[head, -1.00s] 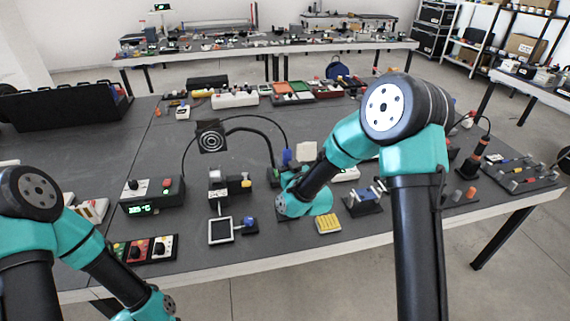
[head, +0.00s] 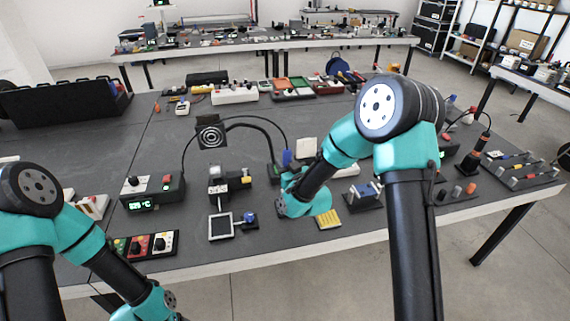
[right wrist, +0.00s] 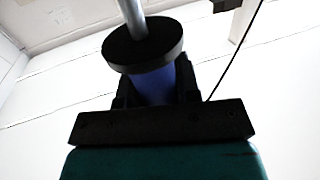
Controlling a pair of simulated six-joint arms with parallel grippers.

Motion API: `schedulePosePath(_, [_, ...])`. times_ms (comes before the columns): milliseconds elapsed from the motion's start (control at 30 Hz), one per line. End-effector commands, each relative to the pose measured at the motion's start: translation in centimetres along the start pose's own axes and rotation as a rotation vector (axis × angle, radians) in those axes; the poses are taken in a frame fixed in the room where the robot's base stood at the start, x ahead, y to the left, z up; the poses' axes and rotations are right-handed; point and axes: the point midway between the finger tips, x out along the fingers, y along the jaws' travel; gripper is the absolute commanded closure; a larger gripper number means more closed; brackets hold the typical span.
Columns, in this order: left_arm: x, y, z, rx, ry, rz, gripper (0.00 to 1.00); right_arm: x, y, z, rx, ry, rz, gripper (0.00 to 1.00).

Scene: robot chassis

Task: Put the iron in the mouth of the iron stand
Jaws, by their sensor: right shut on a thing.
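My right gripper (head: 287,170) is shut on the iron (head: 286,157), held above the table. In the right wrist view the iron shows a blue handle (right wrist: 154,87), a black disc-shaped collar (right wrist: 143,48) and a grey metal shaft running up out of the picture. In the head view my arm hides most of the gripper and iron. A thin cable arcs from the control box with a green display (head: 152,193) towards the iron. I cannot tell for sure which thing is the iron stand or where its mouth is. My left gripper is below the head view's edge.
A spiral-faced disc (head: 210,136) on a bent black hose stands left of the iron. Bare table (head: 175,160) shows left of the disc.

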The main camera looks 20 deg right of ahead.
Motion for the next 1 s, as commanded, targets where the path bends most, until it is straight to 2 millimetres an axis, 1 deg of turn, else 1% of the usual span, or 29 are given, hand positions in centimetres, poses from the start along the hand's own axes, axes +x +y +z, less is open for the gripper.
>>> schedulePosePath(1000, [0.0,0.0,0.0,0.0,0.0,0.0,0.37,0.0,0.0,2.0,0.0,0.0,0.0,0.94])
